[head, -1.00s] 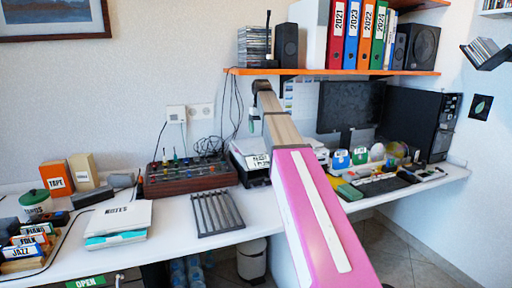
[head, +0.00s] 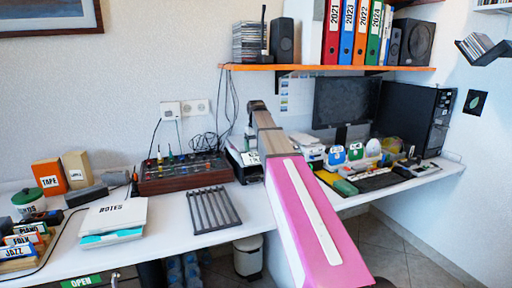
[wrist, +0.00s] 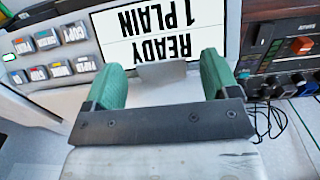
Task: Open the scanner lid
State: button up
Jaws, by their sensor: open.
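The scanner (head: 236,150) is a white and dark machine on the desk, mostly hidden behind my arm in the head view. In the wrist view its front panel (wrist: 112,60) shows upside down, with a "READY 1 PLAIN" display (wrist: 160,30) and several labelled buttons (wrist: 50,50). A small grey tab (wrist: 160,74) sticks out below the display, between my fingers; I cannot tell if it belongs to the lid. My gripper (wrist: 163,80) has green fingers, spread apart with the tab between them and not visibly clamped. The lid's state cannot be told.
A red-brown mixer (head: 180,174) stands left of the scanner, with cables behind it. A grey slotted rack (head: 214,209) lies in front. An orange shelf (head: 300,68) with folders hangs above. Small white and green items (head: 345,155) crowd the right.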

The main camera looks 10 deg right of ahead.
jog(key=c, duration=1.3)
jog(key=w+r, duration=0.3)
jog(key=r, duration=0.6)
jog(key=shift+w+a+r, duration=0.25)
jog(key=shift+a+r, duration=0.1)
jog(key=shift+r, duration=0.05)
